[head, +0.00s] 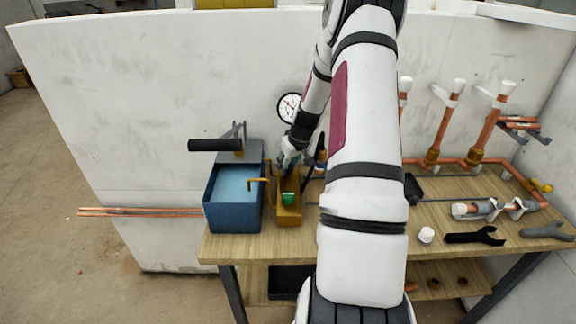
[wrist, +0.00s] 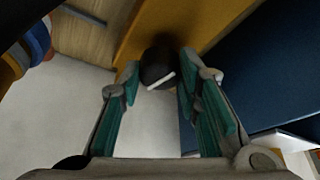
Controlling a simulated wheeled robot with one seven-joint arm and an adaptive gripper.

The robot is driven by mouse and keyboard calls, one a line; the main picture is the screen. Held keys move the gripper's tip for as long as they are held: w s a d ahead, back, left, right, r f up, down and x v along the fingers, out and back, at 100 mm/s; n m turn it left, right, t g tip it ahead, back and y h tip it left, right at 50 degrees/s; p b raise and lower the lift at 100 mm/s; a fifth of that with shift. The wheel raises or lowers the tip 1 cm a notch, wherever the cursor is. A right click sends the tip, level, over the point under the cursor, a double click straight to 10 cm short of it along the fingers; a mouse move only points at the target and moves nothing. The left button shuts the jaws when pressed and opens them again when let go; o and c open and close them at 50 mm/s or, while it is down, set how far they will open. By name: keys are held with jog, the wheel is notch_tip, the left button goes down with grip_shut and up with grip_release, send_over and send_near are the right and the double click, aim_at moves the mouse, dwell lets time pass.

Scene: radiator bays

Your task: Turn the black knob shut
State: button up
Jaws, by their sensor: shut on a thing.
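The black knob (wrist: 157,66) shows in the wrist view, dark and round with a white pointer line on its face. The line lies slanted, rising to the right. The knob sits against an ochre box-like body (wrist: 185,20). My gripper (wrist: 160,76) has its teal finger pads on the left and right of the knob, shut on it. In the head view my gripper (head: 287,163) is low over the back of the ochre body (head: 289,217), and I cannot make out the knob there. A green piece (head: 288,198) sits on that body.
A blue tank (head: 222,212) of water stands directly left of the ochre body, with a black-handled lever (head: 215,145) behind it. A round gauge (head: 289,107) is on the white wall. Copper pipes (head: 488,130), wrenches (head: 475,237) and a white cap (head: 426,235) are on the bench's right.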

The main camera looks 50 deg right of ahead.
jog(key=m+b, duration=0.1)
jog(key=m, duration=0.1)
jog(key=m+g+h+b, duration=0.1)
jog(key=m+b, duration=0.1)
jog(key=shift+w+a+f+m+h, duration=0.1)
jog(key=shift+w+a+m+h, duration=0.1)
jog(key=shift+m+h, duration=0.1)
jog(key=m+g+h+b, duration=0.1)
jog(key=m+b, duration=0.1)
jog(key=m, duration=0.1)
jog(key=shift+w+m, duration=0.1)
jog(key=shift+m, duration=0.2)
jog(key=m+g+b, duration=0.1)
jog(key=m, duration=0.2)
jog(key=shift+m, duration=0.3)
jog(key=shift+m+g+h+b, duration=0.4)
jog(key=shift+m+g, duration=0.5)
jog(key=shift+m, duration=0.8)
jog(key=o, duration=1.1)
